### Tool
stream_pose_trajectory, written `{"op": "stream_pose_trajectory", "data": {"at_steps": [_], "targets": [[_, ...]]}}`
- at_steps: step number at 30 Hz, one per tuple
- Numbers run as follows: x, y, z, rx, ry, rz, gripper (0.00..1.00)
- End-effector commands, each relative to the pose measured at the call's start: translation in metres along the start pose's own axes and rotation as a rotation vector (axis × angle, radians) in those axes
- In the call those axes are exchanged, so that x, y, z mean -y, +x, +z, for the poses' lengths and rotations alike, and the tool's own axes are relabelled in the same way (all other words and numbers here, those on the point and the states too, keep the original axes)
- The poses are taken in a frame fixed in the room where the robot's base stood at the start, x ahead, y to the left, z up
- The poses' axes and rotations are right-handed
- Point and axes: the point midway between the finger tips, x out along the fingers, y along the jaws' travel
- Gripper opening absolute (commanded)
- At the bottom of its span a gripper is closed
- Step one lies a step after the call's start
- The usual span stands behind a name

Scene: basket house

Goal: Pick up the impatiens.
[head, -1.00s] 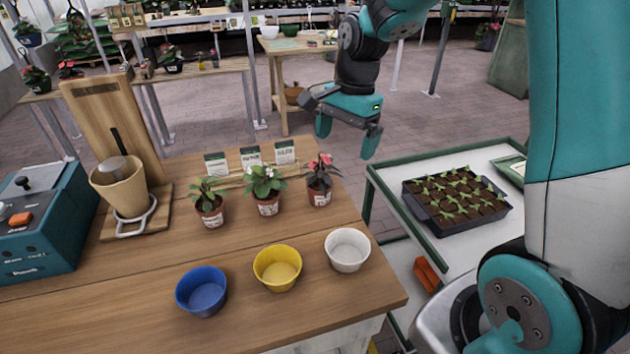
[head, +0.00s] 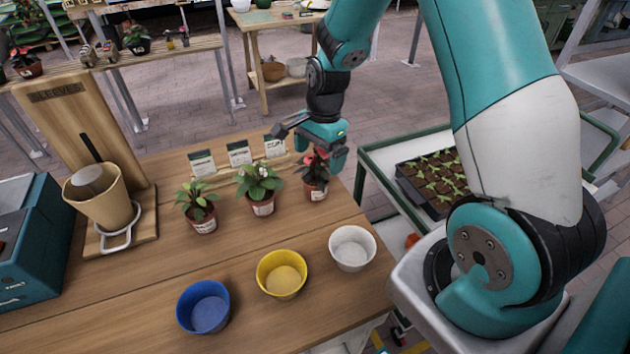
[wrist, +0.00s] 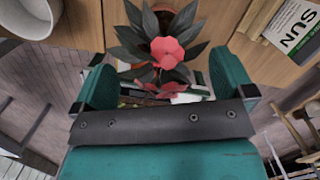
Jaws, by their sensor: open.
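The impatiens, which I take to be the potted plant with coral-pink flowers and dark leaves (head: 316,182), stands upright at the right end of a row of three plants on the wooden table. Its pot label is too small to read. My gripper (head: 320,157) is open, above and around its top in the head view. In the wrist view the flower and leaves of the impatiens (wrist: 168,52) lie between and just beyond the two teal fingers (wrist: 163,75). The pot is mostly hidden there by leaves. I cannot tell whether the fingers touch the plant.
A white-flowered plant (head: 260,187) stands close to the left, then a green plant (head: 200,207). Seed-packet cards (head: 238,154) stand behind. White (head: 352,248), yellow (head: 282,274) and blue (head: 204,306) bowls stand in front. A seedling tray (head: 432,182) is on a cart to the right.

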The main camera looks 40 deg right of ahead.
Motion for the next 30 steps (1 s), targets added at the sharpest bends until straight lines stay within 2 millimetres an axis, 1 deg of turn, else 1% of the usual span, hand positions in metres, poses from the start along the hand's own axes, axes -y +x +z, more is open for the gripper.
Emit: {"op": "stream_pose_trajectory", "data": {"at_steps": [3,8,10,18,21,27,28,29,30], "targets": [[0.000,0.013,0.001,0.001,-0.002,0.003,1.00],[0.001,0.022,0.001,0.000,-0.003,0.002,1.00],[0.001,0.029,0.001,0.001,-0.004,0.003,1.00],[0.003,0.064,0.000,0.000,-0.005,0.003,1.00],[0.003,0.070,0.000,-0.001,-0.005,0.000,1.00],[0.004,0.071,0.000,-0.001,-0.005,-0.001,1.00],[0.003,0.071,0.000,-0.001,-0.005,-0.001,0.95],[0.003,0.071,0.000,-0.001,-0.005,-0.001,0.89],[0.003,0.071,0.000,-0.001,-0.005,-0.001,0.79]]}}
